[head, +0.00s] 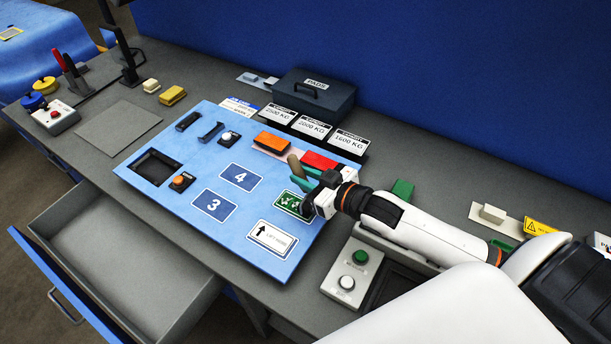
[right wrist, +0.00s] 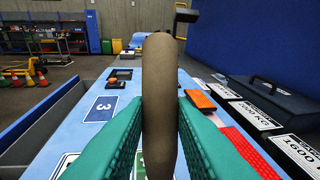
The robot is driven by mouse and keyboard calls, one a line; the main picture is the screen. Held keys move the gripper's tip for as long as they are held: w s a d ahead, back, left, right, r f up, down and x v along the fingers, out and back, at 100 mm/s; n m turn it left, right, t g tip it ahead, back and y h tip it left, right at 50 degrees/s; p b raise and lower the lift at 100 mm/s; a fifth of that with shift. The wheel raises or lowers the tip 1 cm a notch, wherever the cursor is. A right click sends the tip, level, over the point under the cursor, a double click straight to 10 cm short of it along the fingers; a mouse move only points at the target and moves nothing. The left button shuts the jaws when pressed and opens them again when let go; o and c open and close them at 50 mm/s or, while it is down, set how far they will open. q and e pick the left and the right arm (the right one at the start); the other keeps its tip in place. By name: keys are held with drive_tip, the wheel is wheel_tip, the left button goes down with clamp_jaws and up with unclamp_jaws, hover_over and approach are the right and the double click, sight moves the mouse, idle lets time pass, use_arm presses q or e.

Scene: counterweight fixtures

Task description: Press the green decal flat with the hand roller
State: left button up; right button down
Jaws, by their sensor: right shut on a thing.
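My right gripper (head: 304,179) is shut on a brown, rounded handle (head: 294,163), which I take to be the hand roller's. In the right wrist view the handle (right wrist: 159,90) stands upright between the teal finger pads, and no roller drum can be made out. The green decal (head: 288,202) with white figures lies on the light blue panel (head: 180,208), near its right edge. The gripper is just above and right of the decal and hides part of it. I cannot tell whether the roller touches the decal. My left gripper is not in view.
Beside the decal are a white arrow label (head: 271,238) and a red block (head: 318,160). An orange block (head: 272,143) lies further back. A dark case (head: 314,92) and several weight plates stand behind. A button box (head: 351,272) is in front. A drawer (head: 125,275) hangs open at left.

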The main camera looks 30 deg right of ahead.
drive_tip(key=shift+f+b, duration=0.35)
drive_tip(key=shift+f, duration=0.3)
idle(0.9)
drive_tip(key=shift+r+p, duration=0.55)
drive_tip(key=shift+p, duration=0.2)
drive_tip(key=shift+w, duration=0.15)
drive_tip(key=shift+w+a, duration=0.45)
drive_tip(key=shift+w, duration=0.25)
drive_tip(key=shift+w+a, duration=0.4)
drive_tip(key=shift+w, duration=0.25)
drive_tip(key=shift+s+f, duration=0.1)
drive_tip(key=shift+f, duration=0.45)
idle(0.9)
drive_tip(key=shift+r, duration=0.1)
drive_tip(key=shift+r+p, duration=0.45)
drive_tip(key=shift+p, duration=0.15)
